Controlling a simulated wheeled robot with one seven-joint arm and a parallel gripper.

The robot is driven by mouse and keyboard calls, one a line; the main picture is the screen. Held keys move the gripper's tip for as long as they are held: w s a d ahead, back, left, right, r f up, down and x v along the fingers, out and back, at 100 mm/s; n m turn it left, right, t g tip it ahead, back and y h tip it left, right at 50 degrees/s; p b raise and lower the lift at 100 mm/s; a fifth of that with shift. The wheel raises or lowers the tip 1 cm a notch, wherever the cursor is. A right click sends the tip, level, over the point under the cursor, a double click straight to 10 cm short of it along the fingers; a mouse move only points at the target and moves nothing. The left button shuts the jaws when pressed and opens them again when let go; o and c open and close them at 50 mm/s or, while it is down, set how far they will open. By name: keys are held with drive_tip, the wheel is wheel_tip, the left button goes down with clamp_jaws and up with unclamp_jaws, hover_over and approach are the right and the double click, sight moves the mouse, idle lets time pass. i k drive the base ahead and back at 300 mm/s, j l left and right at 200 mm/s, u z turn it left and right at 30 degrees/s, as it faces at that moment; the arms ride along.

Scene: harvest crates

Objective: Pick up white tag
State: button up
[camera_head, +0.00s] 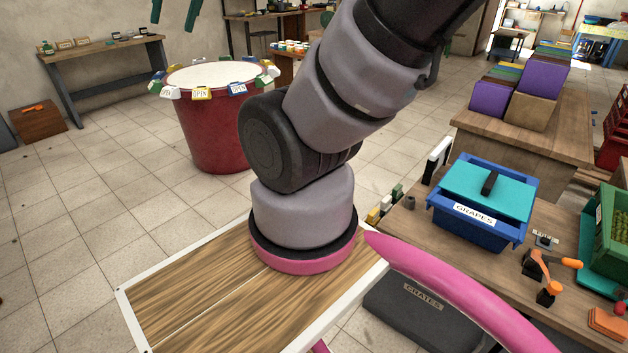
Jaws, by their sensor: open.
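A red tub (214,138) with a pale top stands on the floor left of centre. Several coloured tags hang around its rim. A white tag (168,93) with dark lettering is at the rim's front left, beside a yellow tag (202,94) and a blue tag (237,88). Tags at the far rim are small and partly hidden. Two dark green fingers of my gripper (174,22) show at the top edge, apart, empty and above the tub in the picture. The rest of my gripper is out of frame.
My arm crosses the middle and hides part of the floor right of the tub. A blue grape crate (468,232) stands on the right table.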

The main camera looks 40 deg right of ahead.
sight(386, 206)
drive_tip(key=i+j, duration=0.1)
drive_tip(key=i, duration=1.05)
drive_tip(key=i+z, duration=0.3)
drive_tip(key=z, duration=0.15)
drive_tip(key=i+j+z, duration=0.15)
drive_tip(key=z, duration=0.3)
drive_tip(key=i+j+z, duration=0.25)
drive_tip(key=z, duration=0.2)
drive_tip(key=i+j+z, duration=0.1)
drive_tip(key=z, duration=0.35)
drive_tip(key=i+j+z, duration=0.2)
drive_tip(key=z, duration=0.3)
drive_tip(key=i+j+z, duration=0.2)
drive_tip(key=z, duration=0.25)
drive_tip(key=i+j+z, duration=0.1)
drive_tip(key=j+z, duration=0.15)
drive_tip(key=z, duration=0.25)
drive_tip(key=j+z, duration=0.3)
drive_tip(key=z, duration=0.15)
drive_tip(key=i+j+z, duration=0.1)
drive_tip(key=j+z, duration=0.8)
drive_tip(key=j, duration=0.15)
